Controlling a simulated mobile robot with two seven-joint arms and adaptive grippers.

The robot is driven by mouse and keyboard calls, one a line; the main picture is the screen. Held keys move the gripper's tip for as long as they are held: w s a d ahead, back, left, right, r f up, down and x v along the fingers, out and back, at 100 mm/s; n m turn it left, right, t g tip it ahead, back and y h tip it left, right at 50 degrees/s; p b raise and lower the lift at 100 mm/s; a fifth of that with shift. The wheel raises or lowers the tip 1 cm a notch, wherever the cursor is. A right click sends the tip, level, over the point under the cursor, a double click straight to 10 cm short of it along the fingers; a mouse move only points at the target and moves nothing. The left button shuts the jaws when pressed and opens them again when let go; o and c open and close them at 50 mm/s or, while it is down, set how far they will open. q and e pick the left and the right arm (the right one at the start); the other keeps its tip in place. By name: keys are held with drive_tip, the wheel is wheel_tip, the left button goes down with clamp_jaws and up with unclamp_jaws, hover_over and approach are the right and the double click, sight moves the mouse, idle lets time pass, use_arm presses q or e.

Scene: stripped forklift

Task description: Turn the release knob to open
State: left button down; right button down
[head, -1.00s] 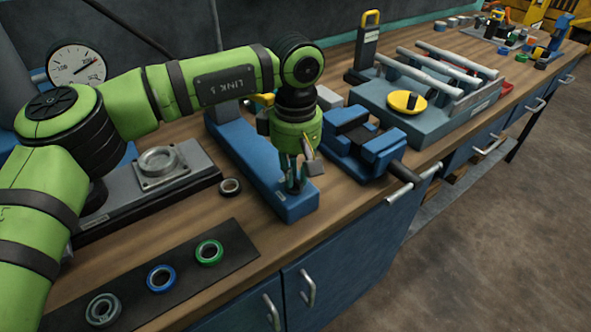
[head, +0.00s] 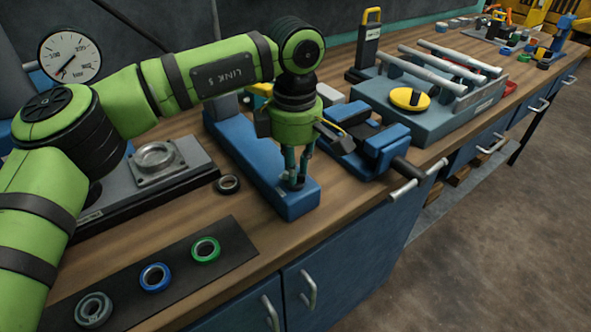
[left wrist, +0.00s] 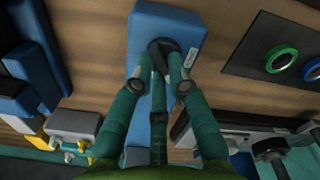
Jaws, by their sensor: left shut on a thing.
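The release knob (left wrist: 158,45), dark and round, sits on the end of a blue block (left wrist: 190,22) in the left wrist view. My left gripper (left wrist: 162,70) is shut on it, with its teal fingers around the knob. In the head view my left gripper (head: 297,178) points down at the near end of the blue block (head: 270,183), and the fingers mostly hide the knob. A round white pressure gauge (head: 70,56) stands at the upper left, its needle pointing to the lower left. My right gripper is not in view.
A blue vise (head: 365,150) stands right of the gripper. A grey fixture with a yellow knob (head: 410,98) lies beyond it. A dark mat (head: 225,262) with several rings lies at the front left. A loose dark ring (head: 228,184) lies left of the blue block.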

use_arm(q)
drive_tip(key=n+b, duration=0.1)
drive_tip(key=n, duration=0.2)
drive_tip(key=shift+f+n, duration=0.1)
drive_tip(key=shift+n, duration=0.2)
drive_tip(key=n+b, duration=0.1)
drive_tip(key=n, duration=0.2)
drive_tip(key=shift+a, duration=0.1)
drive_tip(key=shift+n+b, duration=0.3)
drive_tip(key=shift+n, duration=1.5)
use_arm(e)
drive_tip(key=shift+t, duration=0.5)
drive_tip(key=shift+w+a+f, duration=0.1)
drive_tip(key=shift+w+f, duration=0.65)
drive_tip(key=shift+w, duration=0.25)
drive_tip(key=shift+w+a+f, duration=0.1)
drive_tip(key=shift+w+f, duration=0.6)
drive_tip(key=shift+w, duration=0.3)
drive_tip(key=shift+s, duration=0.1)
use_arm(q)
drive_tip(key=c, duration=1.2)
unclamp_jaws()
drive_tip(key=shift+r, duration=0.25)
wheel_tip(320, 180, up, 12)
drive_tip(key=shift+f, duration=0.15)
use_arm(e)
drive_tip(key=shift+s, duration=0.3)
